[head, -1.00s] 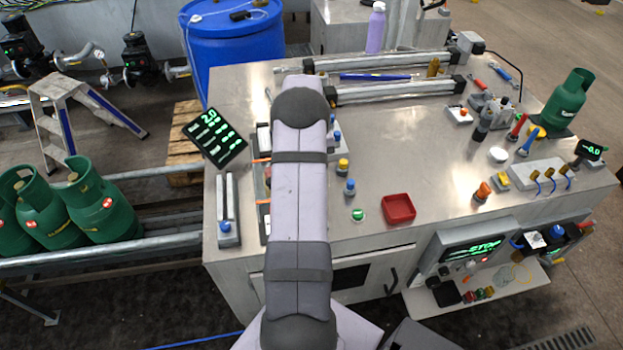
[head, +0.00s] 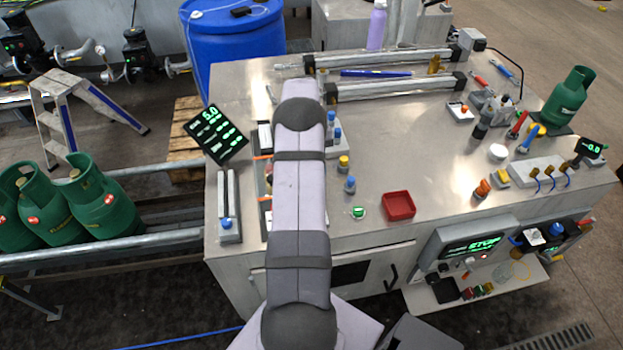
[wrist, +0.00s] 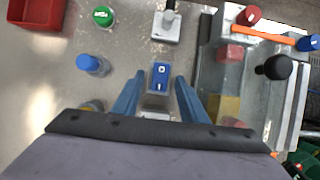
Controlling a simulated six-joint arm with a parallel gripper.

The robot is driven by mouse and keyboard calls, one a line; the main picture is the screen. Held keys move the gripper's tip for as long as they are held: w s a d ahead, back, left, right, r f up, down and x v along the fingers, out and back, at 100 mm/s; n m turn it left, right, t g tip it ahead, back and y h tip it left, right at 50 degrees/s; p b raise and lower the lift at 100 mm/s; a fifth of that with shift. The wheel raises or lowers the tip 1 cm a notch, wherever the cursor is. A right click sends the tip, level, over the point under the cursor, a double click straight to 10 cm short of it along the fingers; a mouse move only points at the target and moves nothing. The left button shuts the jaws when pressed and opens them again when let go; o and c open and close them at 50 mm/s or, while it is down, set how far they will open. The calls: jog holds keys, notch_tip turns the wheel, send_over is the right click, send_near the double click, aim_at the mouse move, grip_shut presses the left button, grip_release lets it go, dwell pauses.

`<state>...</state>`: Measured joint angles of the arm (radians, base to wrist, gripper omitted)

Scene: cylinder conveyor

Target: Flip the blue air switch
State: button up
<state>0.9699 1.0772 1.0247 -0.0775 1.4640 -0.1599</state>
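The blue air switch (wrist: 160,76) shows in the wrist view as a small blue rectangular rocker with white marks, set in a grey housing. My gripper (wrist: 157,85) has its two blue fingers apart, one on each side of the switch, with nothing held between them. I cannot tell how far the fingertips are above the switch or whether they touch its housing. In the head view my arm covers the switch and the gripper.
A blue-capped knob (wrist: 90,63) and green button (wrist: 103,16) stand left of the fingers in the wrist view. A tray with blocks (wrist: 210,75) lies close on the right. The red bin (head: 398,205) and the tabletop's middle show in the head view.

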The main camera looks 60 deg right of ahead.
jog(key=shift+b+v, duration=0.65)
jog(key=shift+v, duration=0.15)
jog(key=shift+b+v, duration=0.75)
jog(key=shift+v, duration=2.1)
